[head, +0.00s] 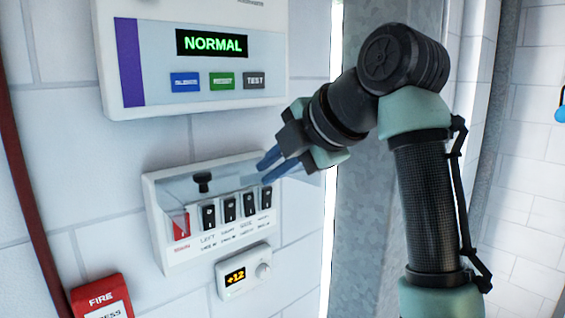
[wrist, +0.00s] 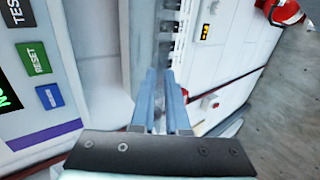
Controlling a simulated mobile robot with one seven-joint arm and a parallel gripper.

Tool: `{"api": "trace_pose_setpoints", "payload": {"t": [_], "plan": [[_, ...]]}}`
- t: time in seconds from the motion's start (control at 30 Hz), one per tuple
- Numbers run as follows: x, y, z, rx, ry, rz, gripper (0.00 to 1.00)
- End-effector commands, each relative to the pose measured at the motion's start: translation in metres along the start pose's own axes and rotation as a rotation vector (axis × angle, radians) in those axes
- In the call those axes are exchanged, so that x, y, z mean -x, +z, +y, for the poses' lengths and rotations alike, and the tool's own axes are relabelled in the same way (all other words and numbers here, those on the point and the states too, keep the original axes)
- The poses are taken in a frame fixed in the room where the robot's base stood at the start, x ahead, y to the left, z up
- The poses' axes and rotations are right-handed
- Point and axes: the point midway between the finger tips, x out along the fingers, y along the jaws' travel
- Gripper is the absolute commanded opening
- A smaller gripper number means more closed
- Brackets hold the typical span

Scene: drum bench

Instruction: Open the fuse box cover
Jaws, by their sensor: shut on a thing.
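The fuse box (head: 160,215) is a white wall box with a red main switch (head: 181,225) and several black switches in a row. Its see-through cover (head: 228,184) shows as a grey, glassy panel over the upper part, with a black knob (head: 203,182) on it. How far the cover stands from the box is hard to tell. My gripper (head: 265,170) is at the cover's upper right edge, with its blue fingers close together and shut on what looks like that edge. In the wrist view, the fingers (wrist: 161,85) point along the box, and the gripped part is mostly hidden.
A panel (head: 210,55) reading NORMAL is on the wall above the fuse box. A small display with a dial (head: 243,273) is below it, and a red fire box (head: 102,297) at the lower left. A metal post (head: 370,230) stands to the right, behind my arm.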

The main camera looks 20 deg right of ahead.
Motion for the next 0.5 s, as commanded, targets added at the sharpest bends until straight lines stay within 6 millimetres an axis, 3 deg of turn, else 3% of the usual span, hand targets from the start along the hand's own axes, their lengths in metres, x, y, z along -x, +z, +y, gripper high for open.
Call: {"api": "trace_pose_setpoints", "payload": {"t": [0.5], "plan": [[-0.0088, -0.0039, 0.0036, -0.003, -0.058, 0.013, 0.0]]}}
